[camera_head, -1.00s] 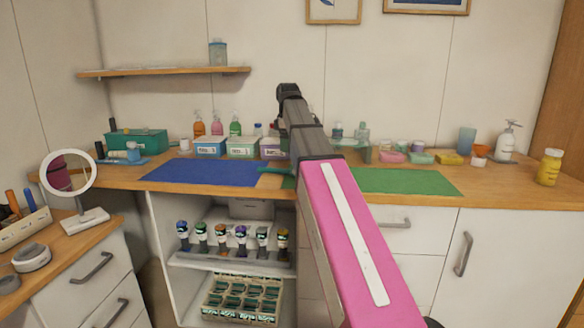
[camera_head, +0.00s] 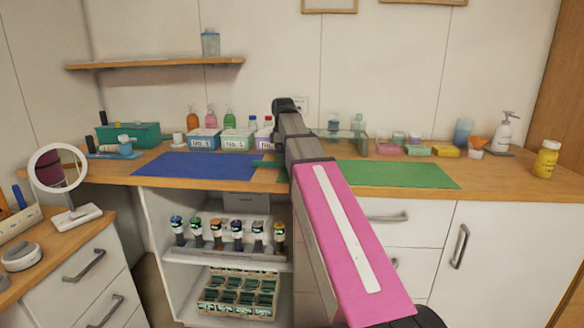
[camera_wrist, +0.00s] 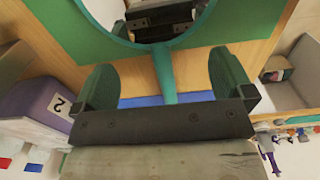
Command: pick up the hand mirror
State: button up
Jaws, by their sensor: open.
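The hand mirror (camera_wrist: 163,68) has a teal rim and a teal handle. In the wrist view its round glass is at the top, cut off by the frame edge, and its handle points down between my fingers. Its glass reflects dark parts of my arm. My gripper (camera_wrist: 166,82) is open, one finger on each side of the handle with a gap on both sides. I cannot tell the height between fingers and handle. In the head view, my pink arm hides the gripper and most of the mirror; a teal bit (camera_head: 266,164) shows left of the arm.
A blue mat (camera_head: 205,165) and a green mat (camera_head: 400,174) lie on the counter (camera_head: 500,185). Numbered boxes (camera_head: 237,139) and pump bottles stand behind. A round stand mirror (camera_head: 58,168) is at the left. A purple box (camera_wrist: 45,105) is close to my left finger in the wrist view.

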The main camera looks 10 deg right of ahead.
jog(key=shift+f, duration=1.4)
grip_shut()
